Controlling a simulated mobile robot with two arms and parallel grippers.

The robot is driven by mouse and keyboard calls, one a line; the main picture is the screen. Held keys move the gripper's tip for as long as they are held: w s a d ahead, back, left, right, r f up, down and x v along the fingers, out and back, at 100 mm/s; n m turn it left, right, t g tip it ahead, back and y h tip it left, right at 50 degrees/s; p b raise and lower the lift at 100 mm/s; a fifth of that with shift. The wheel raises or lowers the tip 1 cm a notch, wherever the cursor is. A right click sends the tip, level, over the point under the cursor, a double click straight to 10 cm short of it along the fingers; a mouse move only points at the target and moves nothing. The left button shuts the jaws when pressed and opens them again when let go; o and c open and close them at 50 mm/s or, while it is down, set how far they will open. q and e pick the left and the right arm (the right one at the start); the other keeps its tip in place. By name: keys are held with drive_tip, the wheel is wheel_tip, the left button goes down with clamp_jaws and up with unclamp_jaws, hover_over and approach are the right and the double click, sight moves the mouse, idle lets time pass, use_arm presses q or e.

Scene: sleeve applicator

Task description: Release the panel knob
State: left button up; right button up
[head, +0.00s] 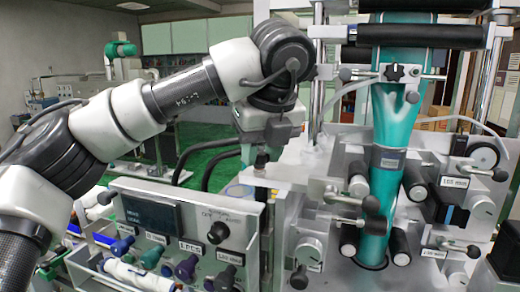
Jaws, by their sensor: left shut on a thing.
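My left arm comes in from the left and bends down at a dark joint. My left gripper (263,150) points down behind the right end of the grey control panel (175,195). It is shut on a small dark knob (262,160) that stands above a pale metal block. The fingertips are small and dark here, so the exact grip is hard to see. The panel's front carries a dark display (150,214), a round black knob (218,232) and several coloured knobs below. My right gripper is not in view.
The sleeve machine (320,185) with a teal sleeve (390,130) and several black-knobbed levers stands close on the right. A black roller (425,36) crosses above it. Green floor shows behind.

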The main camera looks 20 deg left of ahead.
use_arm(q)
drive_tip(key=n+g, duration=0.1)
drive_tip(key=n, duration=0.1)
drive_tip(key=n+y, duration=0.1)
drive_tip(key=n, duration=0.2)
drive_tip(key=shift+w+d+r+n+g+p, duration=0.1)
drive_tip(key=shift+w+r+n+g+p, duration=0.1)
drive_tip(key=shift+n+g+p, duration=0.15)
drive_tip(key=shift+f+n+g+p, duration=0.1)
drive_tip(key=shift+n+g+p, duration=0.55)
drive_tip(key=shift+n, duration=1.3)
drive_tip(key=shift+w+g, duration=0.1)
drive_tip(key=shift+g, duration=0.2)
drive_tip(key=o, duration=0.9)
drive_tip(key=shift+o, duration=0.2)
drive_tip(key=shift+y, duration=0.3)
drive_tip(key=p+v, duration=0.2)
drive_tip(key=v, duration=0.8)
drive_tip(key=shift+r, duration=0.35)
drive_tip(key=shift+d, duration=0.15)
